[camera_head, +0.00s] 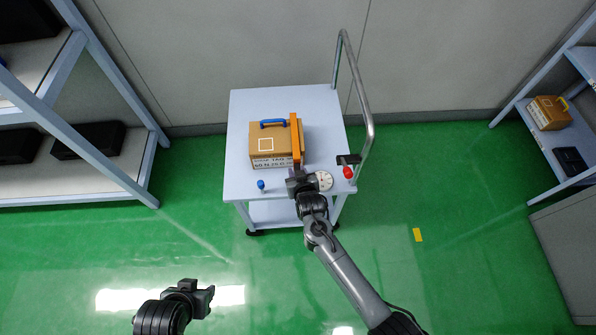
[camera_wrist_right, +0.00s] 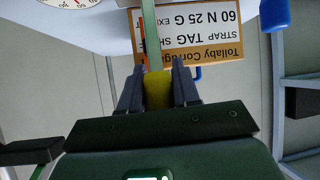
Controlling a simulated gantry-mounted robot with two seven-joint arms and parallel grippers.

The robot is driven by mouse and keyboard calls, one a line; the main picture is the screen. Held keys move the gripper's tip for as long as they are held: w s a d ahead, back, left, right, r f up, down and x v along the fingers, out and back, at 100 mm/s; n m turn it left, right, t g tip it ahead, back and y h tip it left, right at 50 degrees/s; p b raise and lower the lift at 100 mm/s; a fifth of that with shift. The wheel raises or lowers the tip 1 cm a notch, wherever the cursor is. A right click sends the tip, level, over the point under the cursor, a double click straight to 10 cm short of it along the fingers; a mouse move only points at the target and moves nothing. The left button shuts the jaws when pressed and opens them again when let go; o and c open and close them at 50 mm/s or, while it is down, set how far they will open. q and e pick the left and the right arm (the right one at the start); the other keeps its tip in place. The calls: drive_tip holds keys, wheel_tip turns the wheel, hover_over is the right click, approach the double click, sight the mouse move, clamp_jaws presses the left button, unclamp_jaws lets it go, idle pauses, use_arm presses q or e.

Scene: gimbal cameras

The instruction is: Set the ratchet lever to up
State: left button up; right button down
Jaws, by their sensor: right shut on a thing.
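A brown cardboard box (camera_head: 262,150) with a blue handle and printed text sits on a white trolley; its printed side also shows in the right wrist view (camera_wrist_right: 215,45). An orange strap or bar (camera_head: 295,130) runs over the box's right part. My right gripper (camera_head: 298,178) is at the near end of this strap. In the right wrist view its two fingers close on a yellow grip (camera_wrist_right: 157,92), apparently the ratchet lever's end. A narrow grey-green bar (camera_wrist_right: 150,25) extends beyond it. My left gripper (camera_head: 203,297) is low at the left, away from the trolley; its opening is unclear.
The trolley top (camera_head: 240,105) also carries a blue knob (camera_head: 261,185), a round dial (camera_head: 324,181) and a red knob (camera_head: 348,172) beside the gripper. A metal handrail (camera_head: 362,100) rises at its right. Shelves stand at both sides. Green floor is open in front.

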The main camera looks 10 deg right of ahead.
drive_tip(key=shift+w, duration=0.2)
drive_tip(key=shift+f, duration=0.1)
drive_tip(key=c, duration=0.9)
unclamp_jaws()
